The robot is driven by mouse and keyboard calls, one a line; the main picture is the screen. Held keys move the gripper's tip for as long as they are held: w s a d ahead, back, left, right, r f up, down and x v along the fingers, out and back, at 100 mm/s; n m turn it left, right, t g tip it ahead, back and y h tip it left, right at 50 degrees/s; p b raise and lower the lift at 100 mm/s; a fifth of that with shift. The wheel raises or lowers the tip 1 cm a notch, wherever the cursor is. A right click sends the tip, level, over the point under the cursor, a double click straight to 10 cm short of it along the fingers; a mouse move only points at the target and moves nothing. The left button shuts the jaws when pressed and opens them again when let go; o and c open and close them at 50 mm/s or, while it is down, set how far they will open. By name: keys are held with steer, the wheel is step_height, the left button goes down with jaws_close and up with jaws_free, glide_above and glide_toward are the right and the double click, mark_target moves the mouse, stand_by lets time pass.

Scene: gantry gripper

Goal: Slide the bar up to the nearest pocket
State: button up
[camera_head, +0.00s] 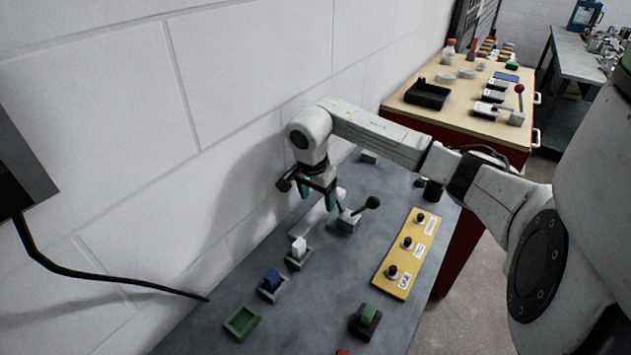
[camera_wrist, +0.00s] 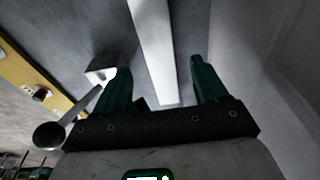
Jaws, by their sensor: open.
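A long pale bar (camera_head: 318,214) lies on the grey bench top beneath my gripper (camera_head: 318,193). In the wrist view the bar (camera_wrist: 152,45) runs lengthwise between the two green fingers of my gripper (camera_wrist: 160,68), with a gap on each side. The gripper is open and empty, pointing down; I cannot tell how far the fingertips are above the bench. A grey holder with a white block (camera_head: 298,247) stands near the bar's front end. A holder with a blue block (camera_head: 271,281) and an empty-looking green tray (camera_head: 242,322) follow toward the front. I cannot tell which of these is a pocket.
A lever with a black knob (camera_head: 372,202) stands close right of the bar; its knob (camera_wrist: 48,135) shows in the wrist view. The white wall is close on the left.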

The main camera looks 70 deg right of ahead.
mark_target(319, 210)
steer(key=shift+s+d+f+p, duration=0.1)
steer(key=shift+d+f+p, duration=0.05)
steer(key=shift+f, duration=0.95)
steer(key=shift+s+d+f+p, duration=0.1)
steer(key=shift+d+f+p, duration=0.05)
steer(key=shift+f, duration=0.95)
steer(key=shift+c, duration=0.3)
jaws_close()
steer(key=shift+o, duration=0.3)
jaws_free()
step_height(319, 210, up, 11)
steer(key=a+b, duration=0.1)
steer(key=b, duration=0.1)
steer(key=shift+w+a, duration=0.3)
steer(key=shift+f, duration=0.15)
